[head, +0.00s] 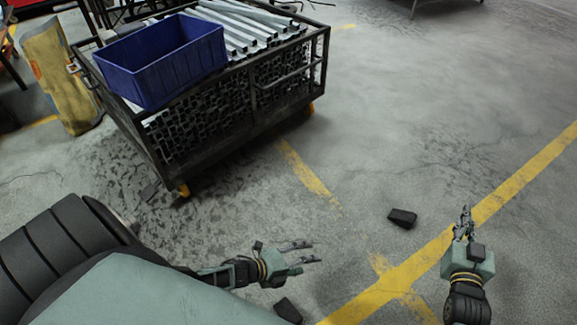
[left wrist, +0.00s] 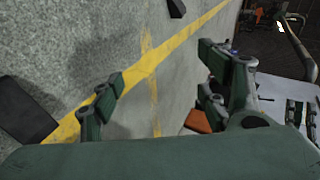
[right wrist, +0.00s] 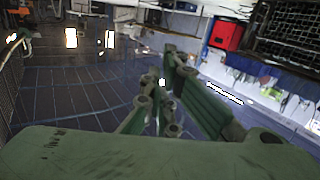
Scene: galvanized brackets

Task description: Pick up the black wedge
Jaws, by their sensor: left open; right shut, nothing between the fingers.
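A small black wedge (head: 402,218) lies on the concrete floor between my two grippers in the head view. A second black wedge (head: 287,310) lies at the bottom edge, below my left gripper. The left wrist view shows one dark wedge (left wrist: 27,110) at its left edge and another (left wrist: 176,8) at the top; I cannot tell which is which. My left gripper (head: 306,252) is open and empty, apart from both wedges, its fingers pointing right. My right gripper (head: 465,214) is shut and empty, right of the first wedge, fingers pointing up the picture.
A black mesh cart (head: 225,112) stands at the upper left with a blue bin (head: 160,62) and metal bars (head: 240,25) on it. Yellow lines (head: 530,170) mark the floor.

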